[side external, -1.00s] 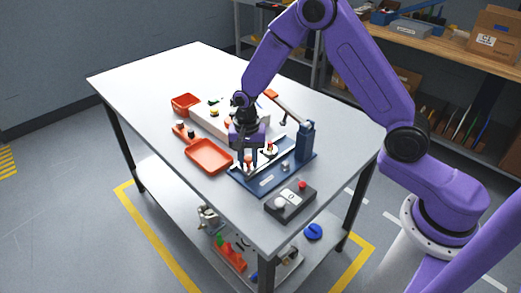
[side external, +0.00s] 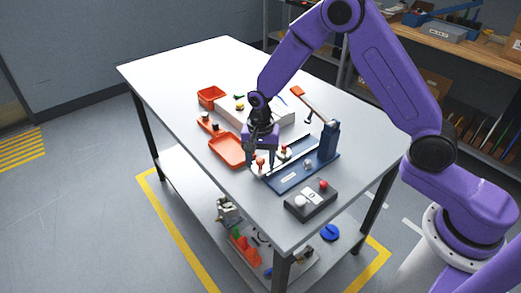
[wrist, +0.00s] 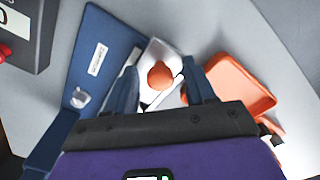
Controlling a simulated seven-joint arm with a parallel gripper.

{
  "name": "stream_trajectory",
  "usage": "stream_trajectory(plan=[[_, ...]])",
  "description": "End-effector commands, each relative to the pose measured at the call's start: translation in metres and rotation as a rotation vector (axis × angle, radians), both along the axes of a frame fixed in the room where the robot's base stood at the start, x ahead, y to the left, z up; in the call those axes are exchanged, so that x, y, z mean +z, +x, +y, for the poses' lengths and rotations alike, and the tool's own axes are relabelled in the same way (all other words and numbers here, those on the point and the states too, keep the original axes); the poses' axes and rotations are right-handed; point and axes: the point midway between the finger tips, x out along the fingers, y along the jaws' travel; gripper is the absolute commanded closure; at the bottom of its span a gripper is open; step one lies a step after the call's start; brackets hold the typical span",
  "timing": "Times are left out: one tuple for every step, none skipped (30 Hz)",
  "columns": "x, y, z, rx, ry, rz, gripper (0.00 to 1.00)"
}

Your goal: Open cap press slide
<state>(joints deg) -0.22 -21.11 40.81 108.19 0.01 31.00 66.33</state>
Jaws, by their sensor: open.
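The cap press has a dark blue base (side external: 310,176) with an upright blue column (side external: 328,141) at its right end, seen in the side external view. A pale slide plate (wrist: 158,53) with an orange knob (side external: 260,161) lies at the base's left end. In the wrist view the plate reaches past the base edge, and the orange knob (wrist: 162,75) shows between my fingers. My gripper (side external: 263,161) is down over this end. It is open, with a finger on either side of the knob and a visible gap around it. The fingertips' height is hard to tell.
An orange tray (side external: 227,152) lies just left of the gripper, with an orange bin (side external: 211,96) behind it. A control box (side external: 311,200) with red and white buttons stands in front of the press. The table's left side is clear.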

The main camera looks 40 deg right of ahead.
Motion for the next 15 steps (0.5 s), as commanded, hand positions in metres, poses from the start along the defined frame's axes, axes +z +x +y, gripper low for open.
stream_trajectory(plan=[[0.003,0.000,0.000,0.000,0.000,-0.001,0.46],[0.005,0.000,0.000,0.000,0.001,-0.002,0.46],[0.009,0.001,0.000,0.000,0.001,-0.004,0.46],[0.013,0.001,0.000,0.000,0.001,-0.004,0.46],[0.017,0.001,0.001,0.001,0.001,-0.004,0.46],[0.024,0.001,0.001,0.000,0.002,-0.005,0.46],[0.029,0.001,0.000,0.000,0.002,-0.005,0.46],[0.035,0.001,0.000,0.000,0.002,-0.006,0.46],[0.044,0.001,0.000,0.000,0.002,-0.006,0.46],[0.050,0.001,0.000,-0.001,0.003,-0.007,0.46],[0.057,0.001,0.000,0.000,0.003,-0.007,0.46],[0.065,0.001,0.000,0.000,0.002,-0.006,0.46],[0.072,0.001,0.001,0.000,0.003,-0.007,0.46],[0.078,0.001,0.001,0.000,0.002,-0.006,0.46],[0.087,0.001,0.001,0.000,0.002,-0.006,0.46]])
